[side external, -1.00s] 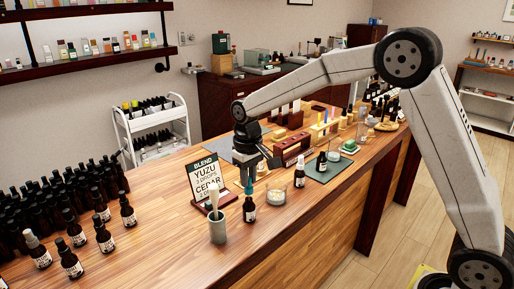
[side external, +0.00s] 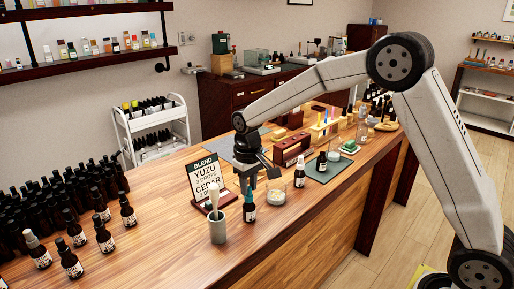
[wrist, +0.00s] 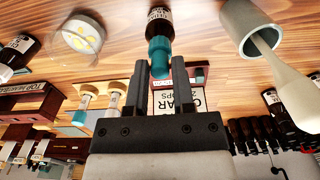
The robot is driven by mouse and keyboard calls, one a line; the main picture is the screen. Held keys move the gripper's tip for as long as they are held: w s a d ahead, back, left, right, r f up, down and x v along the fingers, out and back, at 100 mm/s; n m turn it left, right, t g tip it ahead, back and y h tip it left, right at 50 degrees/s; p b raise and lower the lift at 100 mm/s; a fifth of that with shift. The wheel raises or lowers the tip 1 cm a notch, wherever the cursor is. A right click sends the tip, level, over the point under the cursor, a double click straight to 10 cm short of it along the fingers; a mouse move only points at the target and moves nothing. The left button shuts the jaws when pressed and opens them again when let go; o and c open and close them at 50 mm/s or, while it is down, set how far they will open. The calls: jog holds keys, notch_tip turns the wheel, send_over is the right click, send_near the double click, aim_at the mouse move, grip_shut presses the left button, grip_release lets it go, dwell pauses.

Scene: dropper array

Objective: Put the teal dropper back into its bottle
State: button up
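The teal dropper (wrist: 160,58) has its bulb between the two fingertips of my gripper (wrist: 160,72) in the wrist view. My gripper appears shut on it, with the collar beyond the tips. The dark, labelled bottle (wrist: 158,20) is directly in line with the dropper. In the side view, the bottle (side external: 249,213) stands upright on the table, and the teal dropper (side external: 249,197) is upright at its neck, below my gripper (side external: 248,184). The collar looks at or very close to the bottle mouth; whether it is fully seated cannot be told.
A grey cup (side external: 217,231) holding a light pestle-like tool stands left of the bottle. The BLEND sign (side external: 208,180) is behind it. A glass dish (side external: 276,195) and a white-topped bottle (side external: 299,176) are to the right. Several dark bottles (side external: 103,238) fill the left.

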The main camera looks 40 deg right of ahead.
jog(key=o, duration=0.4)
jog(key=shift+c, duration=0.2)
jog(key=shift+r, duration=0.15)
jog(key=shift+r, duration=3.8)
jog(key=s+d+f+t, duration=0.1)
jog(key=s+f, duration=0.4)
jog(key=s, duration=0.5)
jog(key=s+d+f+t, duration=0.1)
jog(key=s+f, duration=0.5)
jog(key=s, duration=0.4)
jog(key=shift+s+d+f+t, duration=0.2)
jog(key=shift+s+d+t, duration=0.05)
jog(key=shift+t, duration=0.05)
